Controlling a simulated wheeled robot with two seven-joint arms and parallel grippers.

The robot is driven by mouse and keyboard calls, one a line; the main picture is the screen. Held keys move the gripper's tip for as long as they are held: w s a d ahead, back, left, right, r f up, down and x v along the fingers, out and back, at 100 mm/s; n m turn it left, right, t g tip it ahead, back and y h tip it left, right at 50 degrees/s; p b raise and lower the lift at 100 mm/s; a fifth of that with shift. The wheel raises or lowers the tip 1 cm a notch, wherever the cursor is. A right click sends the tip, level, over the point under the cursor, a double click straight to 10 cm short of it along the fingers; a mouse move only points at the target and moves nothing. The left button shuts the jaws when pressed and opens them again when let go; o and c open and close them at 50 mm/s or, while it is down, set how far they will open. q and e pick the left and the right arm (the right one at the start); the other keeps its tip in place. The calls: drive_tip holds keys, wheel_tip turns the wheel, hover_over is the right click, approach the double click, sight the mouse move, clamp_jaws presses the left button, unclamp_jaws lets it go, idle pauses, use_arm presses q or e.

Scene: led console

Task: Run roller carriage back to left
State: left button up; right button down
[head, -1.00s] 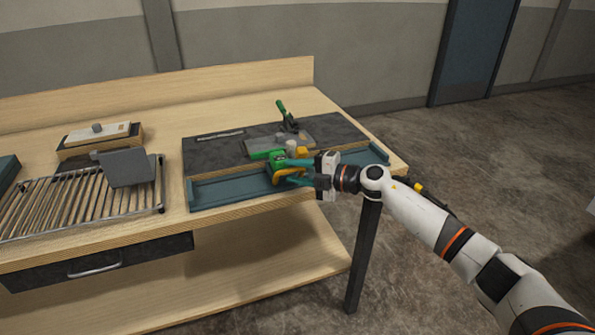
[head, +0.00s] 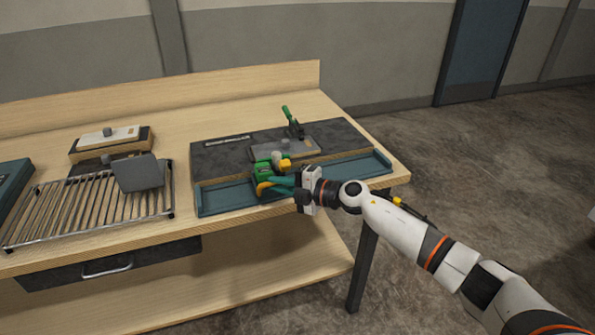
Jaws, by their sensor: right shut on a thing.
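The roller carriage (head: 263,168) is a small green block with yellow parts and a pale knob. The fingers partly hide the handle. My left gripper is not in view.
A grey plate (head: 285,146) and a green-handled clamp (head: 292,122) stand behind the carriage. A slatted rack (head: 90,210) with a grey paddle (head: 138,172) lies left of the console. The rail's left part is clear.

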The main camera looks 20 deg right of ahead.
drive_tip(key=a+p, duration=0.5)
drive_tip(key=a, duration=0.9)
drive_tip(key=shift+s, duration=0.3)
drive_tip(key=c, duration=1.7)
unclamp_jaws()
drive_tip(key=shift+c, duration=0.2)
drive_tip(key=shift+o, duration=1.4)
drive_tip(key=shift+a, duration=0.15)
